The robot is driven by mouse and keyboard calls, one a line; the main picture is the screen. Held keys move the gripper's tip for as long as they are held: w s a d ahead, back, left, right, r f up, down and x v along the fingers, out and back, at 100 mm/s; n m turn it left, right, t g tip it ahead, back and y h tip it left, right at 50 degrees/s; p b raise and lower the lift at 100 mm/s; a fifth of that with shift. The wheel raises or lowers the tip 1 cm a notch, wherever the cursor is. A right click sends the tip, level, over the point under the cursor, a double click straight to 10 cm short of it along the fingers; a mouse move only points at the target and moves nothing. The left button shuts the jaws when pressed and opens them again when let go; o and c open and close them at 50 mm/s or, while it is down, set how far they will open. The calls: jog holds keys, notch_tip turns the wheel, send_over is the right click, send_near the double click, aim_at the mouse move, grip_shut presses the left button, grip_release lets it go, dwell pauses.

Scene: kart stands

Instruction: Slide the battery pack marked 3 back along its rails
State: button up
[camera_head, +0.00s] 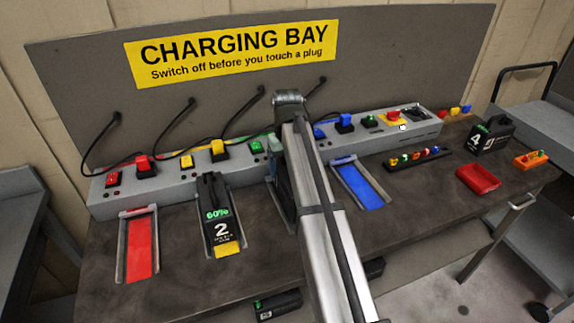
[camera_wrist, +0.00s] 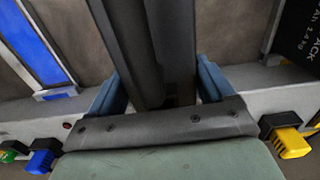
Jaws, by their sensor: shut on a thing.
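My gripper (camera_wrist: 160,88) shows in the wrist view with its two blue-grey fingers on either side of a dark upright thing. It is shut on this dark part, which looks like the top or handle of a battery pack (camera_wrist: 172,35) in the bay between the yellow and blue ones. In the head view my arm covers most of this pack; only a dark side strip (camera_head: 284,205) shows left of the arm. Its number and its rails are hidden, so I cannot read a 3 or tell how far back it sits.
Pack 2 (camera_head: 217,215) stands in the bay to the left, showing 60%. The red bay (camera_head: 139,250) and blue bay (camera_head: 358,186) are empty. The grey switch strip (camera_head: 110,204) with plugs runs behind. Pack 4 (camera_head: 490,137) and a red tray (camera_head: 477,180) are at right.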

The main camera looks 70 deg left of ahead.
grip_shut()
jog(key=shift+d, duration=0.15)
jog(key=shift+d, duration=2.15)
jog(key=o, duration=1.5)
grip_release()
jog(key=shift+o, duration=0.2)
jog(key=shift+a+r, duration=0.1)
jog(key=shift+r, duration=0.05)
notch_tip(320, 180, up, 14)
jog(key=shift+f, duration=0.25)
